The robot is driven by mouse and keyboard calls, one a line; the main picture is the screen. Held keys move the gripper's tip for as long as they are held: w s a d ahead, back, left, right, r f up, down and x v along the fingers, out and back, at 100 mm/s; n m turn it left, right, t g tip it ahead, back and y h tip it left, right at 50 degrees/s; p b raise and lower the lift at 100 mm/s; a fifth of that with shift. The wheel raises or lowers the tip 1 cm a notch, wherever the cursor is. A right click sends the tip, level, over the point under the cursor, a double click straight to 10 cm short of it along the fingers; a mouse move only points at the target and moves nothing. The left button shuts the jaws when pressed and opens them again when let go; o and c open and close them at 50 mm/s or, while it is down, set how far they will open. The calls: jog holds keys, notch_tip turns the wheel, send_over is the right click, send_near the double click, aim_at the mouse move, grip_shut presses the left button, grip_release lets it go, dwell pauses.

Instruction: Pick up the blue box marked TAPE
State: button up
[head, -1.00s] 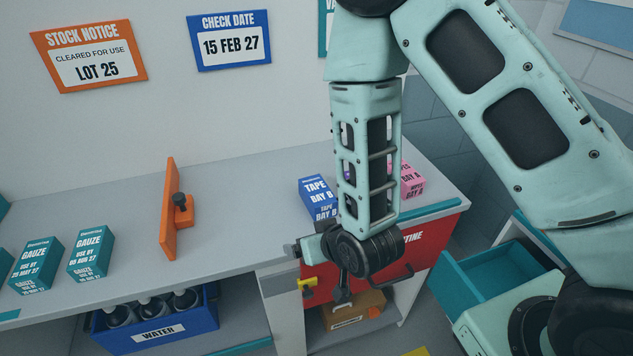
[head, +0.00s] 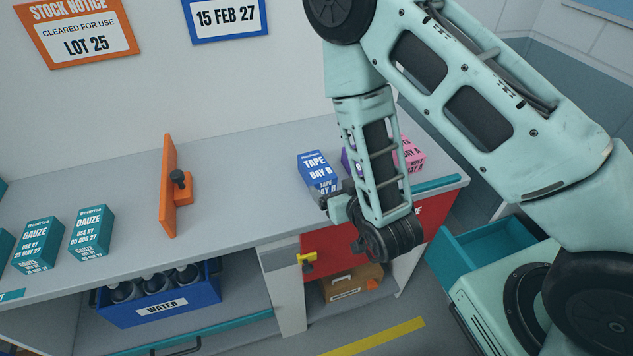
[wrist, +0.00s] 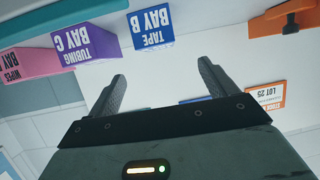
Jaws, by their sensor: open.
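The blue box marked TAPE BAY B (head: 318,172) stands on the grey counter, left of a purple box and a pink box. In the wrist view the blue box (wrist: 152,30) appears upside down near the top, in front of the open jaws. My gripper (wrist: 162,74) is open with nothing between its two fingers. The box is apart from the fingertips, beyond them. In the head view my wrist is at the counter's front edge beside the box, and the fingers are not clearly seen.
The purple TUBING box (wrist: 82,40) is close to the blue box, with the pink box (head: 411,154) beyond it. An orange upright divider (head: 168,187) stands to the left, with clear counter between. Teal GAUZE boxes (head: 91,232) stand further left. A teal open drawer (head: 488,250) is at the right.

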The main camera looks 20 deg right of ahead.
aim_at(318, 168)
jog(key=shift+f+b+x, duration=0.2)
jog(key=shift+b+x, duration=1.2)
jog(key=shift+b, duration=0.85)
jog(key=x, duration=0.2)
jog(key=b+x, duration=0.1)
jog(key=x, duration=0.1)
jog(key=shift+w+r, duration=0.15)
jog(key=shift+r, duration=0.15)
jog(key=shift+d+p+x, duration=0.1)
jog(key=shift+p+x, duration=0.6)
jog(key=shift+x, duration=0.75)
jog(key=shift+d+p+x, duration=0.15)
jog(key=shift+p+x, duration=0.55)
jog(key=shift+x, duration=0.75)
jog(key=c, duration=1.2)
